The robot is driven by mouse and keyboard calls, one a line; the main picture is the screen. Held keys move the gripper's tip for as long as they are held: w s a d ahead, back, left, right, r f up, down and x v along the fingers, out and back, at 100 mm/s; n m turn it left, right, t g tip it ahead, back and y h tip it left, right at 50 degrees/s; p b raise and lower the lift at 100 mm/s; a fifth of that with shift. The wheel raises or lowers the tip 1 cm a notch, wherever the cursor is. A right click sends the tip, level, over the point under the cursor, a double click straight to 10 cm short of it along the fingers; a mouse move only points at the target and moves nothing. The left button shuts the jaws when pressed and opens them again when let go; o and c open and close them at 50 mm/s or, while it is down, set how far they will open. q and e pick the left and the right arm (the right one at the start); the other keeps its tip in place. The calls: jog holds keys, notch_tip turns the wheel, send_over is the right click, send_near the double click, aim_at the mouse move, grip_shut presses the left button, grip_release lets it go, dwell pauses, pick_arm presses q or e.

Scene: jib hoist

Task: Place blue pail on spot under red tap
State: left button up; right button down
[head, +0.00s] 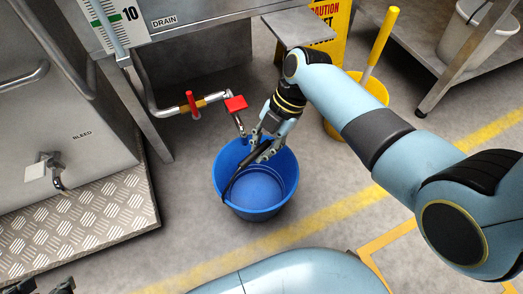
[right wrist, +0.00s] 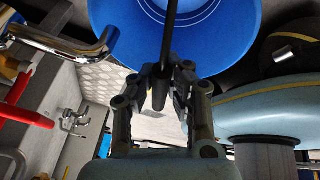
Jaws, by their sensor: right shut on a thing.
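The blue pail (head: 282,187) is below the red tap (head: 235,104), whose spout ends just above the pail's far rim. My right gripper (head: 262,150) is shut on the pail's dark handle (head: 242,167), which is raised across the opening. In the right wrist view the handle (right wrist: 171,45) runs between the fingers (right wrist: 160,90), with the blue pail (right wrist: 215,45) beyond. I cannot tell whether the pail touches the floor. No marked spot shows; the pail may hide it. Dark fingertips of my left gripper (head: 44,288) show apart at the bottom left edge, mostly cut off.
A second red handle (head: 190,104) sits on the same pipe. A steel tank with a tread-plate step (head: 85,222) stands at left. A yellow bucket (head: 368,92) with a yellow pole and a caution sign (head: 335,22) stand behind my right arm. Floor right of the pail is clear.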

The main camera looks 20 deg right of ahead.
jog(key=shift+f+b, duration=0.3)
jog(key=shift+f, duration=0.3)
pick_arm(q)
jog(key=shift+w+f+t, duration=0.1)
jog(key=shift+f+t, duration=0.6)
pick_arm(e)
jog(key=c, duration=1.4)
grip_release()
jog(key=shift+f, duration=0.15)
